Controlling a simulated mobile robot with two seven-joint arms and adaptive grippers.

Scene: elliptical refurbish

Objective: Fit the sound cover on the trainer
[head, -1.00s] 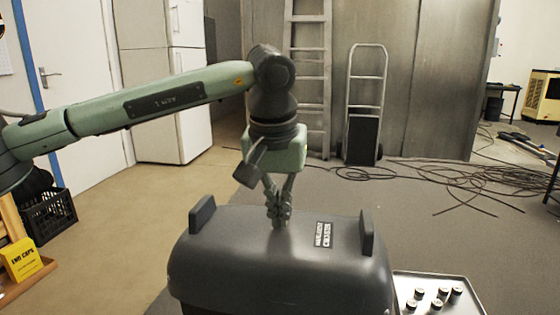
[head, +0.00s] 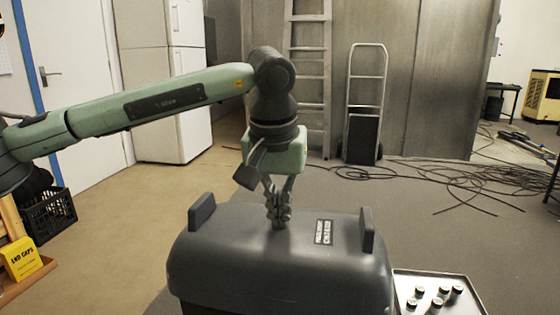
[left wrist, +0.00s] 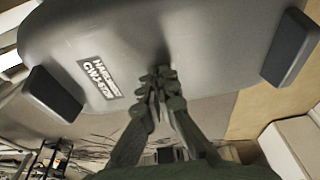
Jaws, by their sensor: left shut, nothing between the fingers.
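The dark grey sound cover (head: 270,262) sits in the front middle of the head view, with a raised black tab at each end of its top and a label on its far side. It hides most of what is beneath it. My left gripper (head: 278,222) is shut and empty, pointing down at the top of the cover near its middle. In the left wrist view its fingertips (left wrist: 158,78) are closed together against or very near the cover (left wrist: 200,35); I cannot tell whether they touch. My right gripper is not in view.
A tray (head: 408,282) with several small knobs or caps stands at the right of the cover. A yellow box (head: 22,258) and a black crate (head: 48,215) are at the left. Cables (head: 450,180) lie on the floor behind. A hand truck (head: 363,125) and ladder stand at the back.

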